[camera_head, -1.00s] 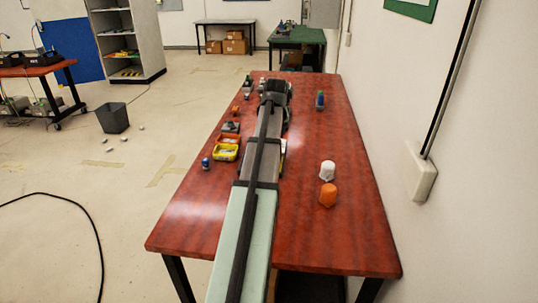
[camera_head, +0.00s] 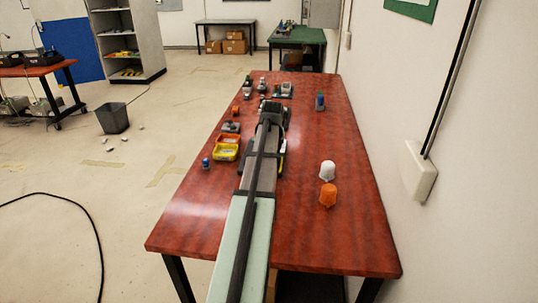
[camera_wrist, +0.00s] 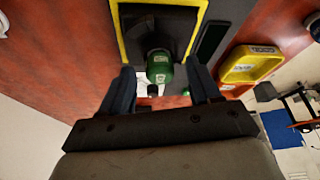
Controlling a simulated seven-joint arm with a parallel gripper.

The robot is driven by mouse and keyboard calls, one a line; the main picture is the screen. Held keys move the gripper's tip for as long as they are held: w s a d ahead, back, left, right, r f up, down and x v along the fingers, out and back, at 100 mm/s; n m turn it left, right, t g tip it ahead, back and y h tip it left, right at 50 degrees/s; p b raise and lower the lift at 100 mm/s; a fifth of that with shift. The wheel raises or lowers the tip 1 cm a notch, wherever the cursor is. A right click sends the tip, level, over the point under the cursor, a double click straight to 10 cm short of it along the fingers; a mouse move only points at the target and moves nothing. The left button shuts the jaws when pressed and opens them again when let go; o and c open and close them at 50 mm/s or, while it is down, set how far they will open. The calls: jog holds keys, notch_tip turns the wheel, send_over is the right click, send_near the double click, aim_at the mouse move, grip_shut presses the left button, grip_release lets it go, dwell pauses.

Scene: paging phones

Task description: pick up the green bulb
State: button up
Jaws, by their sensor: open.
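A green rounded piece with a pale label (camera_wrist: 159,68), which appears to be the green bulb, shows in the wrist view at the upper middle. It sits against a black, yellow-edged block. My gripper (camera_wrist: 162,78) is open, with one dark finger on each side of the green piece in the picture. No contact shows, and I cannot tell how far off the piece is in depth. In the head view my own arm covers this spot, so the green piece and the fingertips are hidden there.
A yellow bin (camera_head: 225,153) stands left of my arm, with several small items beyond it. A blue-green item (camera_head: 320,101) stands on the right. A white cup (camera_head: 327,170) and an orange cup (camera_head: 328,194) stand nearer. The red table (camera_head: 196,210) is bare at its front.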

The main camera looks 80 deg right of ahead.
jog(key=shift+d+f, duration=0.1)
jog(key=shift+f, duration=0.1)
grip_shut()
dwell(0.5)
